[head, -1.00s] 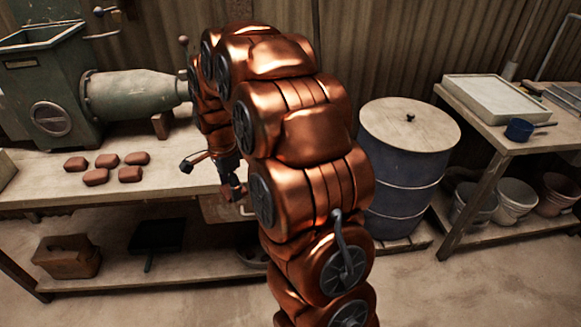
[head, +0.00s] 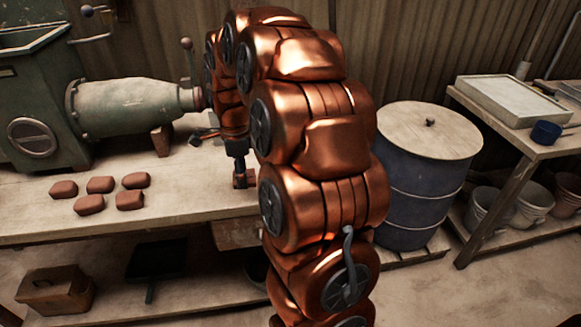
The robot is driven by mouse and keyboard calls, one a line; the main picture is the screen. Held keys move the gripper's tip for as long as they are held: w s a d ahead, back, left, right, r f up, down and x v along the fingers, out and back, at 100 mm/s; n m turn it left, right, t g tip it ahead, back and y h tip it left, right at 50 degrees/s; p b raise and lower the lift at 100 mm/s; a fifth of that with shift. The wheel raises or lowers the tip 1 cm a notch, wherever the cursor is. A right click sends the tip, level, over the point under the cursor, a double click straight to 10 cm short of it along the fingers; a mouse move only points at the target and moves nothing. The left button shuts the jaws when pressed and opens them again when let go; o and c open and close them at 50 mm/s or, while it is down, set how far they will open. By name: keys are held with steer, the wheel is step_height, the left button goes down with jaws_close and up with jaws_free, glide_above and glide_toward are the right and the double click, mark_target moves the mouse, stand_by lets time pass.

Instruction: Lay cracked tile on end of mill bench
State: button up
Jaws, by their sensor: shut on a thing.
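The mill bench (head: 30,220) is a pale wooden table along the left. Its right end is partly hidden behind my arm. My gripper (head: 240,176) points down over that end, close to the bench top. It is shut on a small reddish-brown piece, the tile (head: 244,181). Any crack in it is too small to see. I cannot tell whether the tile touches the bench top.
Several reddish-brown lumps (head: 101,185) lie on the bench's left part. The green mill (head: 130,105) stands at the back. A blue drum (head: 415,190) stands right of my arm. A second table (head: 490,110) holds a white tray (head: 510,98) and a blue pan (head: 546,132).

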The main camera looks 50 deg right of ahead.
steer(key=s+d, duration=0.1)
steer(key=d, duration=0.3)
steer(key=d+f, duration=0.1)
steer(key=d, duration=0.3)
steer(key=s+d, duration=0.1)
steer(key=d, duration=0.3)
steer(key=shift+s+d+f, duration=0.15)
steer(key=shift+s+d, duration=0.1)
steer(key=shift+s, duration=0.1)
steer(key=shift+f, duration=1.75)
steer(key=shift+f, duration=0.1)
steer(key=shift+f, duration=0.1)
steer(key=o, duration=1.2)
